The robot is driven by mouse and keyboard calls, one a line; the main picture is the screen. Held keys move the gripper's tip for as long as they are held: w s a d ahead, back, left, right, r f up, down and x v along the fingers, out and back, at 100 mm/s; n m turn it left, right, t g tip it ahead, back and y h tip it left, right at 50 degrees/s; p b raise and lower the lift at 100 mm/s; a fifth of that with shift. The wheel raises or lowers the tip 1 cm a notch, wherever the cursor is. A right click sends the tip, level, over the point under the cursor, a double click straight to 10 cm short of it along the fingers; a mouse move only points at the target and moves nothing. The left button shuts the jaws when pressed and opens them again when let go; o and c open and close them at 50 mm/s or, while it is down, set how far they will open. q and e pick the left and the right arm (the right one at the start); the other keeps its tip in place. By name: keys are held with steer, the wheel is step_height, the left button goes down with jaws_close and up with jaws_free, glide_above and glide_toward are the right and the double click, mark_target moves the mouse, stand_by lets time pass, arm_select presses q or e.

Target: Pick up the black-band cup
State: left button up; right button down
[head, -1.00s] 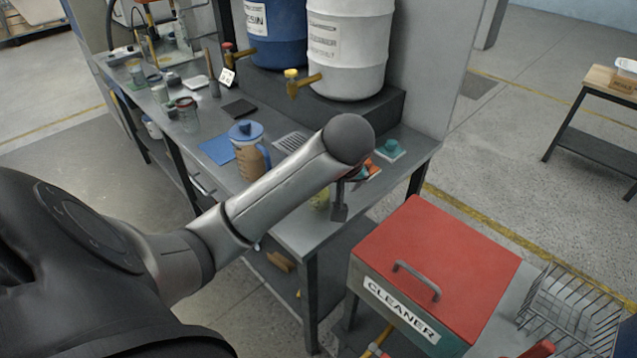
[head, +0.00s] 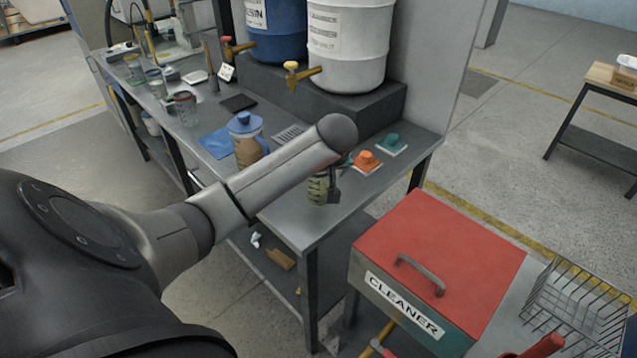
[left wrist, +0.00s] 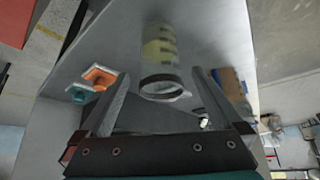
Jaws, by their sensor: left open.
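The black-band cup (head: 317,188) stands near the front corner of the grey bench, clear with yellow-green contents. It is partly hidden by my left gripper (head: 334,186), which is at its right side in the head view. In the left wrist view the cup (left wrist: 160,60) shows ahead, its dark-banded rim facing the camera. My left gripper (left wrist: 160,76) is open, its two fingers apart on either side of the cup's near end. I cannot tell whether they touch it. My right gripper is not in view.
An orange-handled block (head: 366,161) and a green-handled block (head: 391,144) lie behind the cup. A blue-lidded jug (head: 245,140) stands left of it. The red-topped cleaner box (head: 440,250) is at the right, beyond the bench edge. Drums stand on a raised block behind.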

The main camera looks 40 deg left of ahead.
arm_select(q)
steer(key=shift+b+x, duration=0.6)
steer(key=shift+x, duration=1.75)
steer(key=shift+a, duration=0.1)
steer(key=shift+r, duration=0.1)
steer(key=c, duration=1.4)
